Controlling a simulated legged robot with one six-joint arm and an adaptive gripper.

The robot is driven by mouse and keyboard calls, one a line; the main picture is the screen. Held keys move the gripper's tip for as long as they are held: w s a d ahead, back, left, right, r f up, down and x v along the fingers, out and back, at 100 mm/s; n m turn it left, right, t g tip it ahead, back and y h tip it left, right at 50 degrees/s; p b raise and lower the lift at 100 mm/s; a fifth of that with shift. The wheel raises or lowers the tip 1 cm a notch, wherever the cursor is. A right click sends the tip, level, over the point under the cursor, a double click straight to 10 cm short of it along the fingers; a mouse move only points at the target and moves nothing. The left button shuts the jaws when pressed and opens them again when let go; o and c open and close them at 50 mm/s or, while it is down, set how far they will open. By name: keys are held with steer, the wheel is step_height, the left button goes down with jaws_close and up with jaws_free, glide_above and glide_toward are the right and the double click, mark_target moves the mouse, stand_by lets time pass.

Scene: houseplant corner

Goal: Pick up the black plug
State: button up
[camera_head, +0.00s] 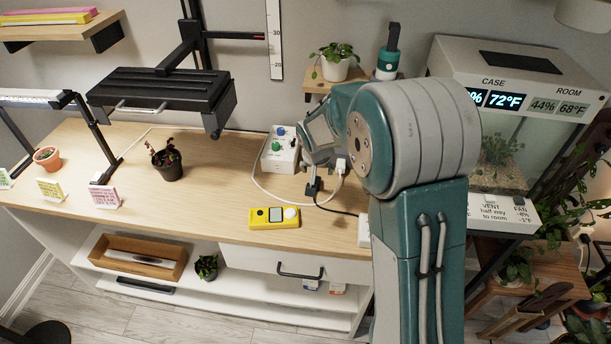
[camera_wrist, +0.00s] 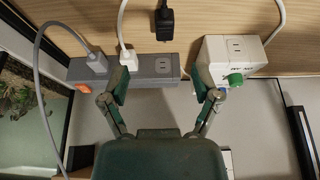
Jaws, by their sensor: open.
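The black plug (camera_wrist: 164,24) lies on the wooden tabletop at the top centre of the wrist view, with its dark cord running up out of the picture. My gripper (camera_wrist: 163,82) is open and empty, its two fingers spread left and right. The plug is beyond the fingertips in the picture and apart from them. A grey power strip (camera_wrist: 152,67) shows between the fingers and the plug. In the head view my arm covers much of this area, and a dark piece with a black cord shows below my wrist; I cannot tell plug from finger there.
A white plug (camera_wrist: 128,57) and a grey plug (camera_wrist: 97,63) sit on the strip. A white outlet box (camera_wrist: 232,55) with a green knob is near the right finger. A yellow meter (camera_head: 274,217) lies at the table's front. A potted plant (camera_head: 167,160) stands left.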

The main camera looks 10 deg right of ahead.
mark_target(316, 182)
steer(key=x, duration=0.4)
steer(key=d+x, duration=0.1)
steer(key=x, duration=0.1)
steer(key=shift+w, duration=0.25)
steer(key=f, duration=0.1)
steer(key=w+a+f, duration=0.1)
steer(key=f, duration=0.1)
steer(key=w+f, duration=0.1)
steer(key=shift+w+a+f, duration=0.1)
steer(key=shift+a+f, duration=0.1)
steer(key=shift+w+d+f, duration=0.1)
steer(key=shift+d+f, duration=0.1)
steer(key=shift+f, duration=0.05)
steer(key=shift+d, duration=0.35)
steer(key=shift+a, duration=0.2)
steer(key=c, duration=1.1)
steer(key=shift+a, duration=0.15)
jaws_close()
